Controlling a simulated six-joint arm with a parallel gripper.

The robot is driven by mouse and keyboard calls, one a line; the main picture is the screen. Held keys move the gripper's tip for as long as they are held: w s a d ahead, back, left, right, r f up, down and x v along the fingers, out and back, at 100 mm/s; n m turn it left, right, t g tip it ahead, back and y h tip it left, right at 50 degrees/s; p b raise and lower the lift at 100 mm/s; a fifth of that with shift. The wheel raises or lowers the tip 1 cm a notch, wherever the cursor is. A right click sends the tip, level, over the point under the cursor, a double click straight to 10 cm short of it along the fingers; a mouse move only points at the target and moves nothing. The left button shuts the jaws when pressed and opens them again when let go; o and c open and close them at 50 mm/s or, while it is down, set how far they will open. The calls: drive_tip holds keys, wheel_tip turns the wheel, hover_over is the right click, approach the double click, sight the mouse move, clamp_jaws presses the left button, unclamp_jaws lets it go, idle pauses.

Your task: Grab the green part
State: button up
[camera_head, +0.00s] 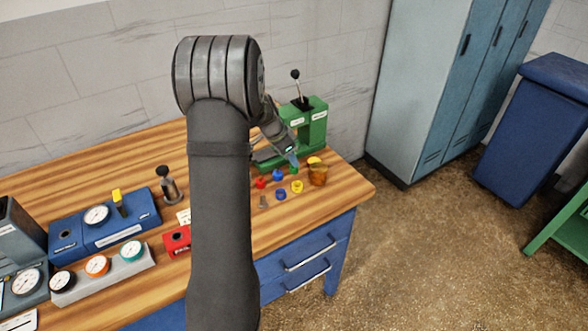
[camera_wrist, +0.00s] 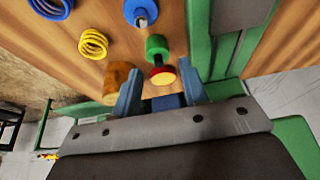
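The green part (camera_wrist: 157,47) is a short cylinder on the wooden bench. It lies just beyond my fingertips in the wrist view. A red piece with a pale yellow face (camera_wrist: 162,75) shows right below it, between the fingertips; I cannot tell whether the two are joined. My gripper (camera_wrist: 161,72) is open, with one finger on each side of the red piece. In the head view the green part (camera_head: 294,169) shows small below my gripper (camera_head: 293,160), near the bench's right end. I cannot tell whether a finger touches it.
A blue part (camera_wrist: 140,12), a yellow spring (camera_wrist: 93,43) and a blue spring (camera_wrist: 50,8) lie nearby. A brown cylinder (camera_wrist: 117,82) is close beside the left finger. A green press (camera_head: 312,125) stands behind. Gauges (camera_head: 97,215) occupy the bench's left side.

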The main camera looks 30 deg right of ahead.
drive_tip(key=x, duration=0.4)
drive_tip(key=shift+s+d+f, duration=0.1)
drive_tip(key=shift+d+f, duration=0.05)
drive_tip(key=shift+f, duration=0.1)
drive_tip(key=c, duration=0.8)
